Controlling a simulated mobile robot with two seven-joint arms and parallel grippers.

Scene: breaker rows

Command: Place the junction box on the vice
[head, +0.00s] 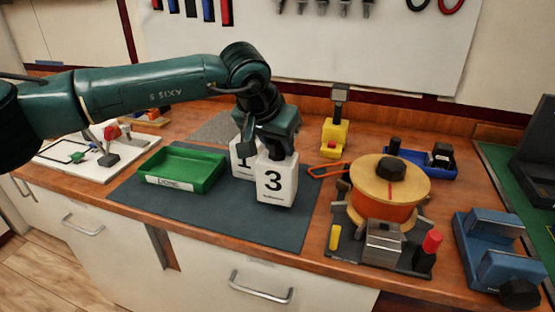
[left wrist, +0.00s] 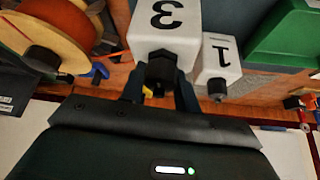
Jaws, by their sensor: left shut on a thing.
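A white box marked 3 (head: 275,181), which I take as the junction box, is under my left gripper (head: 277,148). The gripper is shut on the black fitting at its top; the left wrist view shows the fingers (left wrist: 160,90) around that fitting, with the white body (left wrist: 165,25) beyond. The box is about upright over the dark mat; I cannot tell whether it touches the mat. The blue vice (head: 490,238) with a black knob stands at the far right of the bench, apart from the gripper. My right gripper is not in view.
A white box marked 1 (head: 243,158) stands close behind box 3. A green tray (head: 182,170) is left on the dark mat (head: 235,215). An orange cable reel (head: 385,185) on a base stands between the mat and the vice. A blue tray (head: 432,170) is behind the reel.

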